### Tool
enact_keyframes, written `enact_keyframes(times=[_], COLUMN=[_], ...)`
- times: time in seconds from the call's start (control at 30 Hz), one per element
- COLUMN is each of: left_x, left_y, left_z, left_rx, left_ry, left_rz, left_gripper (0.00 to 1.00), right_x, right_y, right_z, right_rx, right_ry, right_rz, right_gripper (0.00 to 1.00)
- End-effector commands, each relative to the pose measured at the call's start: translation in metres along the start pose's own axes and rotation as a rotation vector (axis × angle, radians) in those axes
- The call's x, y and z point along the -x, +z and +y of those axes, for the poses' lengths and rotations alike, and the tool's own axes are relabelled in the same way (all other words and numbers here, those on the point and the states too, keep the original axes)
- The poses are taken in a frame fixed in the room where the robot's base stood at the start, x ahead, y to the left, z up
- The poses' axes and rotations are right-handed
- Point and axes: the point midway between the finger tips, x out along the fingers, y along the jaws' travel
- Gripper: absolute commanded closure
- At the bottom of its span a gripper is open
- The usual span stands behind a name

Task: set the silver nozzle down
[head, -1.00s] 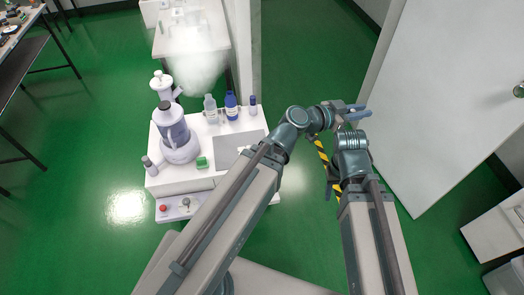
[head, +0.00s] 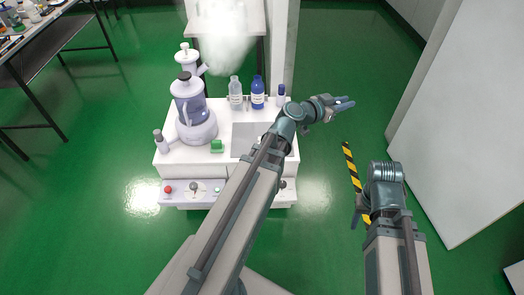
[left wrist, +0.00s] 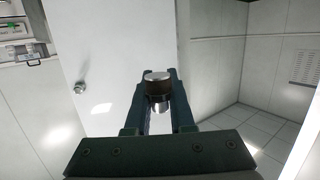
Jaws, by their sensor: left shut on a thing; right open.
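In the head view my left gripper (head: 343,104) is in the air over the green floor, right of the white workstation (head: 187,155); I cannot make out the nozzle clearly there. My right gripper (head: 360,212) is low at the right, empty and open, though its fingers are partly hidden by its wrist.
A striped floor strip (head: 352,172) and a white door panel (head: 460,130) are to the right.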

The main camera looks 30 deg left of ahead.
Motion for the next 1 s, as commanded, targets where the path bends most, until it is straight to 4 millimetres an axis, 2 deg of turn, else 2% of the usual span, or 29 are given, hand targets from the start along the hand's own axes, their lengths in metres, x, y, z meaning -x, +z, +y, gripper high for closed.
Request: enact_keyframes(times=[0.03,0.37,0.6,0.8,1.0], left_x=[-0.003,0.015,0.041,0.064,0.078], left_y=[0.032,0.137,0.212,0.257,0.276], left_z=[-0.022,-0.135,-0.213,-0.259,-0.281], left_rx=[0.007,0.044,0.069,0.087,0.095], left_ry=[-0.033,-0.216,-0.346,-0.428,-0.468], left_rz=[0.000,0.000,0.000,0.001,0.001], left_gripper=[1.00,1.00,1.00,1.00,1.00], right_x=[-0.032,-0.130,-0.199,-0.238,-0.254], right_y=[-0.002,-0.008,-0.012,-0.014,-0.015], right_z=[-0.003,-0.012,-0.019,-0.023,-0.024], right_rx=[0.000,0.003,0.005,0.006,0.006], right_ry=[0.000,0.001,0.002,0.002,0.003], right_rz=[0.000,0.002,0.002,0.003,0.003], right_gripper=[0.50,0.50,0.50,0.50,0.50])
